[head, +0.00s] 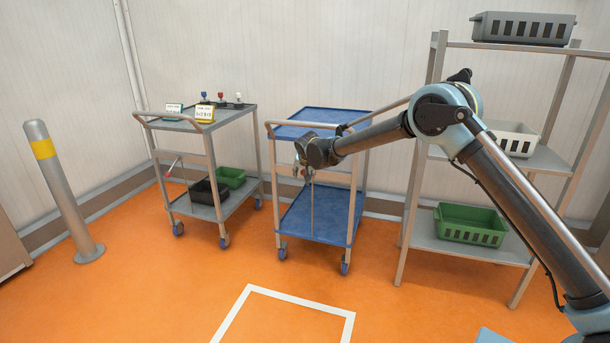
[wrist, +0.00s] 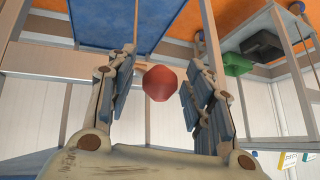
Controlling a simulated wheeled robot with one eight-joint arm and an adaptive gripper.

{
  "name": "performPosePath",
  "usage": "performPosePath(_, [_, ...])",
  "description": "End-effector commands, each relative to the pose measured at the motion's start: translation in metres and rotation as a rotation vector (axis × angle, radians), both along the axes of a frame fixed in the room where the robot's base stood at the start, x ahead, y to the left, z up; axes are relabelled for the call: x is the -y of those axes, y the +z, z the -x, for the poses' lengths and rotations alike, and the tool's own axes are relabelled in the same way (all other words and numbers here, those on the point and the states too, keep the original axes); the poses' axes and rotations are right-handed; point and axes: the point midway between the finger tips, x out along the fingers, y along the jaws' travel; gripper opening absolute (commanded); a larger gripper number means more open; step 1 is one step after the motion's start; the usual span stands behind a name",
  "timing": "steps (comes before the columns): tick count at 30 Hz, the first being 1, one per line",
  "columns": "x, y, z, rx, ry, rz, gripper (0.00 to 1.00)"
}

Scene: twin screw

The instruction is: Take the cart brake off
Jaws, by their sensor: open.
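The blue cart (head: 322,117) stands in the middle of the head view, with a blue top and a blue lower shelf. A thin upright rod (head: 312,212) shows at its front. My gripper (head: 303,172) is at the cart's front, below the top shelf, and is small there. In the wrist view a round red knob (wrist: 165,82) sits between my two open fingers, with a visible gap on the right; contact on the left is unclear. The knob is hidden by my gripper in the head view. A similar red-tipped lever (head: 172,165) is on the grey cart (head: 235,115) at left.
The grey cart carries small signs (head: 205,113), a black bin (head: 208,191) and a green bin (head: 231,177). A rack (head: 425,150) with bins stands at right. A grey post (head: 62,190) stands at far left. A white floor outline (head: 300,298) lies on clear orange floor in front.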

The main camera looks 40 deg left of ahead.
Motion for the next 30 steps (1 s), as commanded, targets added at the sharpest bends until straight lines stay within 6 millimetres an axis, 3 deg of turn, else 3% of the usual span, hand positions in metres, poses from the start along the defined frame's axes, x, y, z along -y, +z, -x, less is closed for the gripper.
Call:
performPosePath(8, [0.005,0.009,0.006,-0.001,0.002,0.000,0.47])
performPosePath(30, [0.052,0.087,0.051,-0.001,0.002,0.000,0.47])
